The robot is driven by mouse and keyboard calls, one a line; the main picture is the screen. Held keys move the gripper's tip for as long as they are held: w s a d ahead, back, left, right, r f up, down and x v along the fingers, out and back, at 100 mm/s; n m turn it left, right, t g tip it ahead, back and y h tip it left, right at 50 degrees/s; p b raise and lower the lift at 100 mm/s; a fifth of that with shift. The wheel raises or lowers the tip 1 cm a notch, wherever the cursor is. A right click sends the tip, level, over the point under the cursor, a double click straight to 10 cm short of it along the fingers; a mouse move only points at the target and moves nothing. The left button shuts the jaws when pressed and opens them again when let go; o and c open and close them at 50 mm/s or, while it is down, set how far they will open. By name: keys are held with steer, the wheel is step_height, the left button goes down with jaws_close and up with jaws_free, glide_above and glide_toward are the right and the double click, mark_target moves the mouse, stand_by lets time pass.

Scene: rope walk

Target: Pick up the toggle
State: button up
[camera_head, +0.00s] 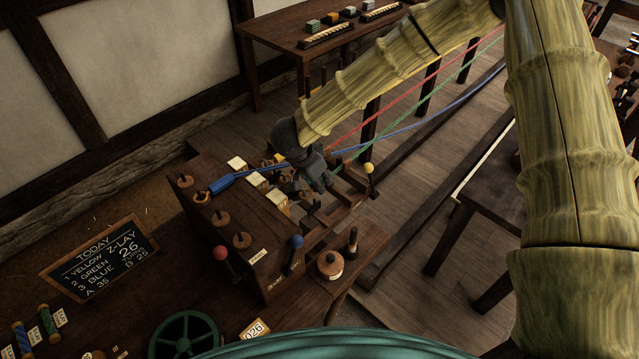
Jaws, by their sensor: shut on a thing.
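My dark gripper (322,184) is at the centre of the view, low over the right end of the wooden rope machine (262,228), among its small wooden fittings. Its fingers are closed. The toggle in its grip is mostly hidden by the fingers, and I cannot make out its shape or whether it touches the wood below.
A blue rope end (222,184) lies beside wooden knobs on the machine. Red (395,106), green and blue ropes run to the upper right. Red-knobbed (220,253) and blue-knobbed (296,242) levers stand in front. A chalkboard (100,258) is at left.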

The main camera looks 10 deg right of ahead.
step_height(320, 180, up, 10)
steer(key=b, duration=0.2)
steer(key=shift+f+b, duration=0.25)
steer(key=shift+b, duration=0.15)
steer(key=shift+r, duration=0.3)
steer(key=shift+r+p, duration=0.1)
steer(key=shift+p, duration=0.55)
steer(key=shift+s+d+f, duration=0.1)
steer(key=shift+s+f, duration=0.1)
steer(key=shift+f, duration=0.2)
steer(key=shift+s+d+f, duration=0.25)
steer(key=shift+s+f, duration=0.25)
steer(key=shift+f, duration=0.3)
steer(key=shift+s+d+f, duration=0.25)
steer(key=shift+s+f, duration=0.3)
steer(key=shift+f, duration=0.25)
steer(key=shift+s+d+f, duration=0.25)
steer(key=shift+s+f, duration=0.25)
steer(key=shift+f, duration=0.3)
steer(key=shift+f+p, duration=0.3)
steer(key=shift+p, duration=0.05)
stand_by(0.4)
steer(key=shift+f, duration=0.45)
